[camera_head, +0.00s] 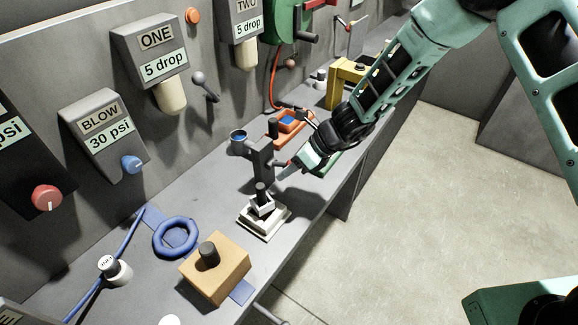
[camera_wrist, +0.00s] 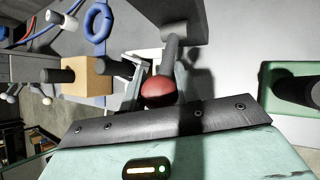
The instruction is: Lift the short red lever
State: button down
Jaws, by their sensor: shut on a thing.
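The short red lever (camera_wrist: 158,92) shows in the wrist view as a red ball knob on a dark rod that runs up to a dark post. In the head view, a small bit of red shows at my gripper's tip, beside the dark upright post (camera_head: 262,158) on the bench. My gripper (camera_head: 287,171) comes in from the right and is shut on the lever's knob. In the wrist view, its fingers lie on both sides of the knob. Part of the knob and the finger contact is hidden.
A pale base with a black plunger (camera_head: 262,206) stands just in front of the post. A tan block with a black knob (camera_head: 216,268) and a blue ring (camera_head: 175,237) lie nearer.

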jog(key=shift+w+a+r, duration=0.1)
jog(key=shift+w+r, duration=0.05)
jog(key=shift+r, duration=0.1)
jog(key=c, duration=1.3)
grip_release()
jog(key=shift+c, duration=0.2)
jog(key=o, duration=0.3)
jog(key=shift+f, duration=0.1)
jog(key=b+v, duration=0.3)
jog(key=v, duration=1.4)
jog(key=shift+d, duration=0.2)
